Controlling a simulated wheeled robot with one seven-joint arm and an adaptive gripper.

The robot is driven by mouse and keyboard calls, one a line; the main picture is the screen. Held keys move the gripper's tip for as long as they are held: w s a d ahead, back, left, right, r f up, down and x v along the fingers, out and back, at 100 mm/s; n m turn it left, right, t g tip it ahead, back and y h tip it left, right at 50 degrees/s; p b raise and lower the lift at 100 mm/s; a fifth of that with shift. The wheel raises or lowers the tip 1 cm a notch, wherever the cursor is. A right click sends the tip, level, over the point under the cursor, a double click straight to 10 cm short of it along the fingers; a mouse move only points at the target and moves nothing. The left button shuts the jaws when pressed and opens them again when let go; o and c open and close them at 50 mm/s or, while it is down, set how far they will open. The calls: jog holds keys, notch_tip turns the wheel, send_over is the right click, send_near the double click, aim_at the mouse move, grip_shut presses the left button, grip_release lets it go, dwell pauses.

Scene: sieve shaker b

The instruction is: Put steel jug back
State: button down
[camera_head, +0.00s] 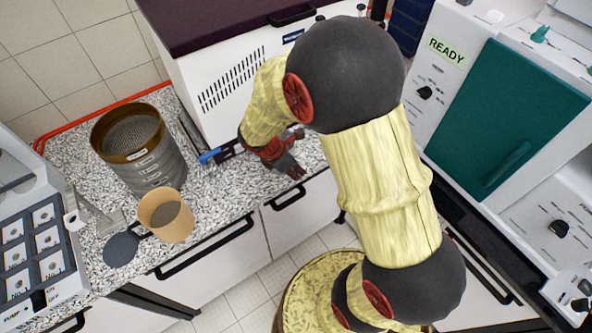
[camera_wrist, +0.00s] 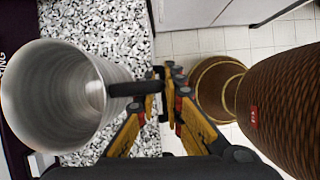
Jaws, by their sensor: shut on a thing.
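The steel jug (camera_wrist: 88,92) fills the left of the wrist view, its open mouth facing the camera and its inside bare metal. Its black handle (camera_wrist: 128,89) reaches right to the fingers of my gripper (camera_wrist: 163,90), which is shut on it. The jug's base is hidden, so I cannot tell whether it touches the speckled counter (camera_wrist: 105,28). In the head view my gripper (camera_head: 285,160) is over the counter's front edge, by the white machine, and my arm hides the jug.
A sieve stack (camera_head: 157,172) and a tan cup (camera_head: 175,228) with grey contents stand on the counter to the left. The white machine (camera_head: 222,105) with a dark lid is close behind my gripper. A teal-doored oven (camera_head: 510,110) reading READY is at right.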

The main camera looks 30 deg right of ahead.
jog(key=shift+f, duration=0.2)
jog(key=c, duration=1.9)
grip_release()
jog(key=shift+r, duration=0.1)
jog(key=p+v, duration=0.2)
jog(key=v, duration=0.9)
jog(key=s+a+r+m+t+y, duration=0.2)
jog(key=s+a+r+m+t, duration=0.1)
jog(key=s+r+m, duration=0.4)
jog(key=s+a+r+m+t+y, duration=0.2)
jog(key=s+a+r+m, duration=0.1)
jog(key=s+r+m, duration=0.4)
notch_tip(320, 180, up, 6)
jog(key=m, duration=0.3)
jog(key=shift+s+m+t+y, duration=0.3)
jog(key=shift+t+y, duration=0.1)
jog(key=shift+a, duration=0.1)
